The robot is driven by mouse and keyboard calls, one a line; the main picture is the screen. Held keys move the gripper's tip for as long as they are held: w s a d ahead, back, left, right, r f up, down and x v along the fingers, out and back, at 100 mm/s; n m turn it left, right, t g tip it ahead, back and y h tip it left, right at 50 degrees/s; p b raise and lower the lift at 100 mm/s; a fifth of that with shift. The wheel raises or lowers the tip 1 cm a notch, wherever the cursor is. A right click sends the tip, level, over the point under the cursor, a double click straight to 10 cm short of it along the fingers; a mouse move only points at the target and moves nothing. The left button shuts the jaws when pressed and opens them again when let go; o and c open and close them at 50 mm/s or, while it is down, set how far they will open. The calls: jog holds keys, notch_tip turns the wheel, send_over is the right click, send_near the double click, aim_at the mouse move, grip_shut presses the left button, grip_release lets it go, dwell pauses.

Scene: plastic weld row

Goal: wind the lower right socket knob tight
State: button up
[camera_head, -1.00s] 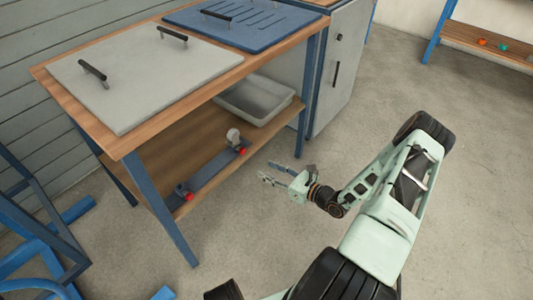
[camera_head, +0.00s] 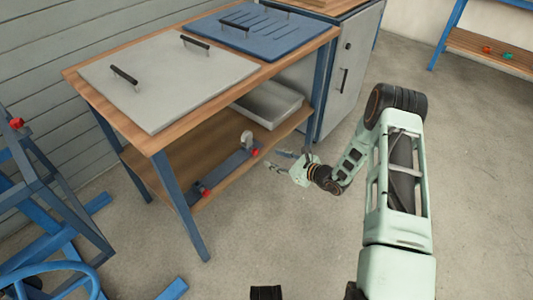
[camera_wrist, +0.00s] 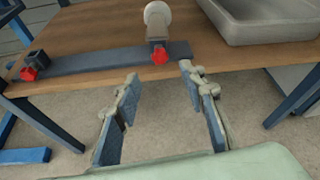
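A dark blue-grey bar (camera_head: 228,168) lies along the front of the table's wooden lower shelf. It carries a red knob at its right end (camera_head: 255,152) and another red knob at its left end (camera_head: 204,192). In the wrist view the right red knob (camera_wrist: 159,57) sits at the shelf's front edge, below a round white part (camera_wrist: 157,14). The left red knob (camera_wrist: 29,74) is at far left there. My gripper (camera_head: 277,161) is in front of the shelf, to the right of the right knob. In the wrist view my gripper (camera_wrist: 160,85) is open and empty, its fingers apart from the knob.
A grey tray (camera_head: 270,104) stands on the shelf's right part. The table's blue legs (camera_head: 181,211) flank the shelf. A blue frame (camera_head: 62,205) with another red knob (camera_head: 16,123) stands at left. The floor before the shelf is clear.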

aim_at(256, 152)
jog(key=b+x, duration=0.3)
jog(key=x, duration=0.6)
jog(key=shift+w+a+f, duration=0.15)
jog(key=shift+a+f, duration=0.1)
jog(key=shift+w+a, duration=0.2)
jog(key=shift+w, duration=0.05)
jog(key=shift+c, duration=0.2)
grip_shut()
